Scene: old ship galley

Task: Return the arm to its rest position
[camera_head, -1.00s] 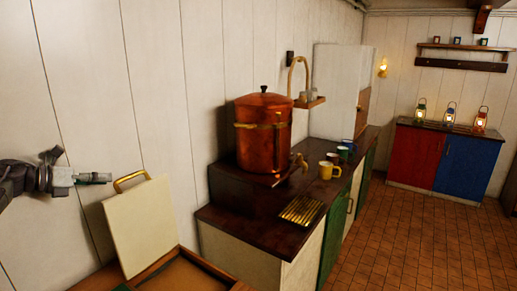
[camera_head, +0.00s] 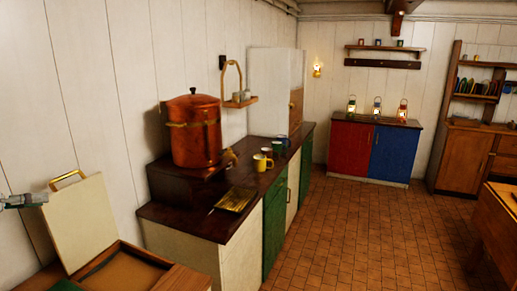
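My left gripper (camera_head: 24,200) shows at the far left edge of the head view, in front of the white wall. It points to the right and nothing shows in it. Its fingers are small and seen side-on, so I cannot tell whether they are open or shut. It is close to the brass handle (camera_head: 66,180) of a raised cream lid (camera_head: 82,224) and overlaps the wall left of it in the picture. The rest of my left arm is outside the frame. My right gripper is not in view.
An open wooden box (camera_head: 98,262) lies below the lid. A dark counter (camera_head: 222,229) carries a copper urn (camera_head: 194,133), mugs including a yellow one (camera_head: 262,163), and a brass grate (camera_head: 236,200). Tiled floor (camera_head: 350,235) is clear; a wooden table (camera_head: 497,228) stands at right.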

